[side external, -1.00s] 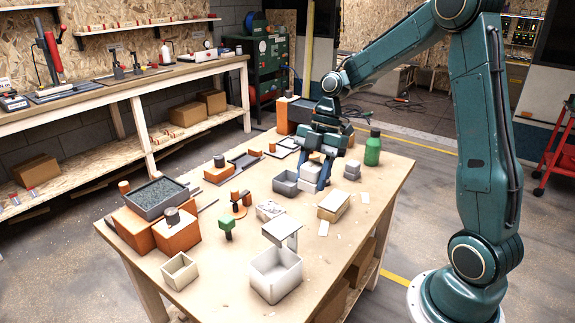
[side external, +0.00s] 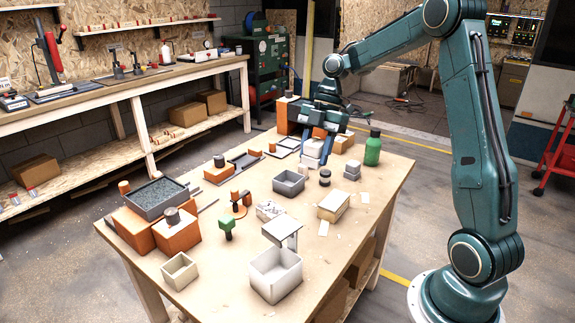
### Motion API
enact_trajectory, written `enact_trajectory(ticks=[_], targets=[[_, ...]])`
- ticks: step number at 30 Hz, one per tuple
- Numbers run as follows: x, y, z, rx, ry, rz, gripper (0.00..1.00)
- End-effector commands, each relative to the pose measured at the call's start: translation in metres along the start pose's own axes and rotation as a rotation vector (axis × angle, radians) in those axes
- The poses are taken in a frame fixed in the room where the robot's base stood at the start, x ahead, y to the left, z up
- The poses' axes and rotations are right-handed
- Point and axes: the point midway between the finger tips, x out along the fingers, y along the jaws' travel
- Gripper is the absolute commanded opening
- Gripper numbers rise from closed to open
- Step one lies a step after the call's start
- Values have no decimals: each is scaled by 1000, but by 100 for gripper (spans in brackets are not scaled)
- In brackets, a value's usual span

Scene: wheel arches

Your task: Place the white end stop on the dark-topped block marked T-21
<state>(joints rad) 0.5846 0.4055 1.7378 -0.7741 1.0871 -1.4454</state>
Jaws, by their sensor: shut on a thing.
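My gripper (side external: 316,154) is near the far right part of the table, its blue fingers pointing down. It is shut on a white block-like piece (side external: 314,149), which I take for the white end stop. More pale surface shows just below it, and I cannot tell whether the piece touches anything there. No T-21 marking is legible, so I cannot tell which block bears it. A small dark-topped round piece (side external: 325,177) stands on the table below and right of the gripper. An orange block (side external: 220,173) with a dark cylinder stands farther left.
A grey open tray (side external: 289,183) lies in front of the gripper. The front right tabletop is mostly clear.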

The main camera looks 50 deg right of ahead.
Motion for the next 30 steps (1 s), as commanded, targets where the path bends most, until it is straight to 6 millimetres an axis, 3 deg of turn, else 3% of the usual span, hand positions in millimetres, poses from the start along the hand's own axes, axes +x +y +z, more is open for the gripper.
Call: enact_trajectory(ticks=[9,15,30], targets=[[-45,4,65,-14,-1,-4,19],[-60,-2,92,-25,-1,-9,19],[-67,-6,105,-30,0,-13,19]])
